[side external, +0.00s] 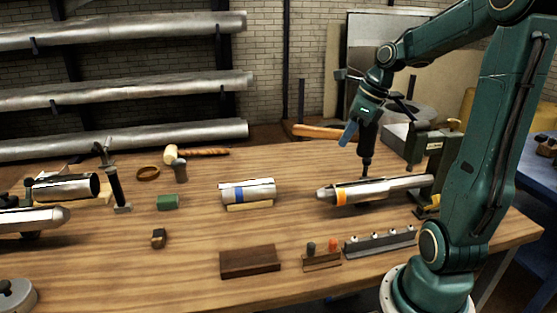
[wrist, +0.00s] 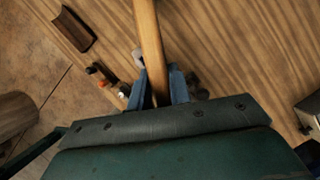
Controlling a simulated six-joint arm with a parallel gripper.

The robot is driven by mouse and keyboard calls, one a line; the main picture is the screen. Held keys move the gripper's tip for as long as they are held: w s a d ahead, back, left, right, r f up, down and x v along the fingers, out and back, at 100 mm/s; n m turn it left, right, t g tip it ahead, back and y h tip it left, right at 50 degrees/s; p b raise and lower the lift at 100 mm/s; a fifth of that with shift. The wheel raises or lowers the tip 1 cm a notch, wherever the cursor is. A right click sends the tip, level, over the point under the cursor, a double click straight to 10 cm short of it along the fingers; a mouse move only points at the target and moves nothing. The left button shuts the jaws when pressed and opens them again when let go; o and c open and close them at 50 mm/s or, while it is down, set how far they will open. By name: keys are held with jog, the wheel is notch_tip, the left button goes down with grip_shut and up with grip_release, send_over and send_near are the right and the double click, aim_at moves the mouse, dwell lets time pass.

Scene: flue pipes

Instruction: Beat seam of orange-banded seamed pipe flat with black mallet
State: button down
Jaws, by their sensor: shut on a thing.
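My gripper (side external: 349,133) is shut on the wooden handle of the black mallet (side external: 320,131). The handle sticks out to the left, and the black head stands upright over the orange-banded pipe (side external: 378,187). The head's lower end is at the pipe's top; I cannot tell whether it touches. The pipe lies horizontally around a grey mandrel, its orange band near the left end. The seam is too small to make out clearly. In the wrist view, the blue fingers of my gripper (wrist: 158,88) clasp the handle (wrist: 149,40); the mallet head is hidden there.
A blue-banded pipe (side external: 262,189) rests on a wooden cradle to the left. A dark wooden block (side external: 250,262) and a small rack (side external: 380,241) stand in front.

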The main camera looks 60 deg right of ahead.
jog(key=shift+f, duration=1.55)
dwell(0.6)
jog(key=shift+f, duration=0.1)
dwell(0.4)
notch_tip(320, 180, down, 5)
jog(key=shift+r, duration=2.65)
